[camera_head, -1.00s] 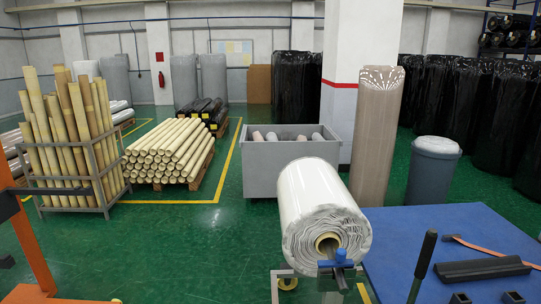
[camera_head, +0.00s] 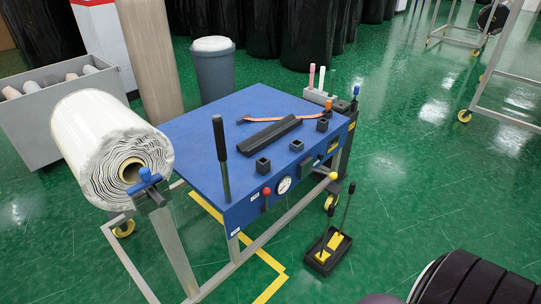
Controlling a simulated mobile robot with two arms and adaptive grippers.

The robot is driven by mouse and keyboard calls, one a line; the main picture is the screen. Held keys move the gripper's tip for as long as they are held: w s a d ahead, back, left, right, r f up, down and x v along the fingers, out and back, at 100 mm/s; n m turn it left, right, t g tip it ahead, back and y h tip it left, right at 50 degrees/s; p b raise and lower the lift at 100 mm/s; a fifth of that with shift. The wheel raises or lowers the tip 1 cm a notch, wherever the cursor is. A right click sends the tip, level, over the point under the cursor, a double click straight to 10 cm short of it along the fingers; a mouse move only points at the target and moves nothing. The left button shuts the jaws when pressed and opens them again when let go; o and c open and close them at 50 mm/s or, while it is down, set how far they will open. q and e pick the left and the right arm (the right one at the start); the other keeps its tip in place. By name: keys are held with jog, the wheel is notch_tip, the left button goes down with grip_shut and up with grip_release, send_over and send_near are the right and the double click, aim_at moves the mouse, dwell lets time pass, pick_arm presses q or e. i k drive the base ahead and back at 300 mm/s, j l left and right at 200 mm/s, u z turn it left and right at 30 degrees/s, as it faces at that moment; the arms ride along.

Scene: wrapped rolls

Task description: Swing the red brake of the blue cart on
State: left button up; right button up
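The blue cart (camera_head: 205,132) stands in the middle of the camera_head view, with a flat blue top and a metal frame. A small red ball knob (camera_head: 266,191) sits on its front panel, left of a round white gauge (camera_head: 284,185). It is the only red knob I see on the panel; I cannot tell whether it is the brake or how it is set. A yellow ball knob (camera_head: 333,176) sits further right on the cart's front. Neither of my grippers is in view.
A white wrapped roll (camera_head: 105,140) is on the frame left of the blue top. A black upright handle (camera_head: 220,140) rises at the top's left front. A black tray (camera_head: 328,250) with long handles stands on the floor before the cart.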

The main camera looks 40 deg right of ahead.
aim_at(266, 191)
jog(key=z, duration=1.1)
